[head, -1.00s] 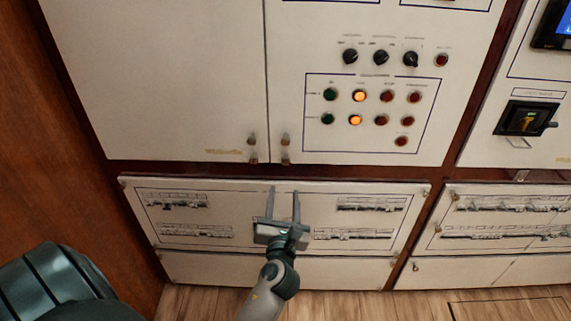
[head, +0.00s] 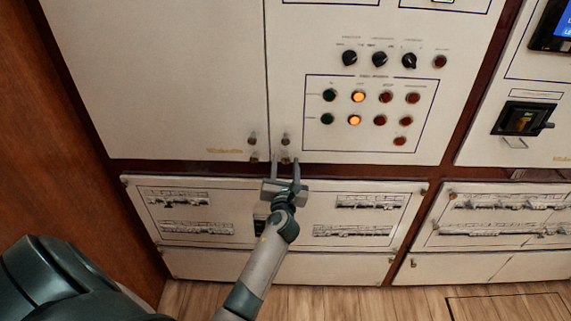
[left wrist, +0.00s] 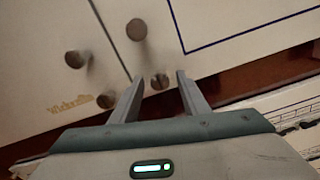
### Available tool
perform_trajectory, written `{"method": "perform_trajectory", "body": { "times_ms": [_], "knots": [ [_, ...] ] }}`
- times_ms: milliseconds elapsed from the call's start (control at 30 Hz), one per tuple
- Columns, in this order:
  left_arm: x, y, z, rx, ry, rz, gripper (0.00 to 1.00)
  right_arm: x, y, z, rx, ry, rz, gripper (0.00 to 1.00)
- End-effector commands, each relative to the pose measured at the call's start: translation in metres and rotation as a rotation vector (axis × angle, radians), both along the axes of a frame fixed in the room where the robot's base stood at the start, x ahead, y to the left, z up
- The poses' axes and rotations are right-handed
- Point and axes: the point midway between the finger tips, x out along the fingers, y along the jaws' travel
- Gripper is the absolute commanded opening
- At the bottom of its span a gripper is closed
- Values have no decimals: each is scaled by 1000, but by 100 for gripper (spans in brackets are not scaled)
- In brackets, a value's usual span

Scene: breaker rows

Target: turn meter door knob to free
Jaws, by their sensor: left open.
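Small door knobs sit at the bottom corners of two cream cabinet doors that meet at a vertical seam. On the right door are an upper knob (head: 286,138) and a lower knob (head: 286,160). In the left wrist view the upper right knob (left wrist: 136,29) stands beyond the fingers, and the lower right knob (left wrist: 159,81) shows between the fingertips. I cannot tell if the fingers reach around it. My left gripper (head: 285,159) is open and empty, pointing at the door's bottom edge. No label shows which knob is the meter door's. My right gripper is out of view.
On the left door are an upper knob (head: 252,138) and a lower knob (head: 253,156). Rotary switches (head: 379,59) and lamps (head: 358,97) are higher on the right door. A wooden wall (head: 60,130) stands at left.

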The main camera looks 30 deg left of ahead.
Motion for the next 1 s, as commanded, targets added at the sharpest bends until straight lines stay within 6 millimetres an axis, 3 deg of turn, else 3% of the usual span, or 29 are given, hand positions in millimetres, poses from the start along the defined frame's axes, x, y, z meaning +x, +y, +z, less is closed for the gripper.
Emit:
{"method": "perform_trajectory", "body": {
  "times_ms": [233, 400, 433, 1000],
  "knots": [
    [0, 0, 0, 0, 0, 0, 42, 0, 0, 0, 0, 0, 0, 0],
    [0, 0, 0, 0, 0, 1, 3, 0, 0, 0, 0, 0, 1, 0],
    [0, 0, 0, 0, 0, 0, 0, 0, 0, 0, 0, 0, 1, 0],
    [0, 0, 0, -96, -59, 0, 0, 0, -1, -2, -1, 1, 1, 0]
  ]
}}
